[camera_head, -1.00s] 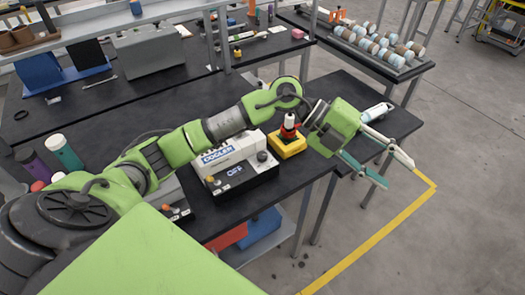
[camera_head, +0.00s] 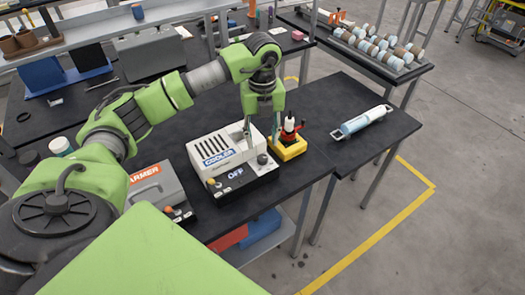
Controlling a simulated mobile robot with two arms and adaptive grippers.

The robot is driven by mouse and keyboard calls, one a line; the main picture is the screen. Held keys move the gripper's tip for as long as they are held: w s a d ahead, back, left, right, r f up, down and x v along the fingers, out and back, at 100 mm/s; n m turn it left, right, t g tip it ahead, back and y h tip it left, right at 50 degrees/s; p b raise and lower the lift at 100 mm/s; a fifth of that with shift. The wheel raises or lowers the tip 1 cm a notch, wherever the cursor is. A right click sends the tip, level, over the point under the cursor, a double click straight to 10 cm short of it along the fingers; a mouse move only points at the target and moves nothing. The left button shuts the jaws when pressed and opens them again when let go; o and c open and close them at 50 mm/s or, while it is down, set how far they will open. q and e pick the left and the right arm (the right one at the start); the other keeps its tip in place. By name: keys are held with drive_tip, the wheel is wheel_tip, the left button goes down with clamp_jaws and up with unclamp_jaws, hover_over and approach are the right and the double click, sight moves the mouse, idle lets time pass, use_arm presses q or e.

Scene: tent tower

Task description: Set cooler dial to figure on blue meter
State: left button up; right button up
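The white and black cooler (camera_head: 222,151) stands on the dark bench, its display (camera_head: 235,173) reading OFF. A dark round dial (camera_head: 262,159) sits at its right end, and a small orange knob (camera_head: 211,182) at its left front. My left gripper (camera_head: 262,144) points down just above the dial. Its two fingers are apart, with nothing visible between them. Whether a fingertip touches the cooler, I cannot tell. No figure on a blue meter can be read in this view. My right gripper is not in view.
A yellow base with a red and white piece (camera_head: 288,146) stands close right of the cooler. A grey warmer (camera_head: 156,190) stands left of it. A white and light-blue cylinder (camera_head: 362,121) lies on the side table. Blue panels (camera_head: 39,73) stand at the back left.

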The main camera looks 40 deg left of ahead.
sight(262, 157)
use_arm(q)
wheel_tip(262, 157, down, 7)
drive_tip(key=shift+f+p, duration=0.1)
drive_tip(key=shift+p, duration=0.75)
drive_tip(key=c, duration=1.1)
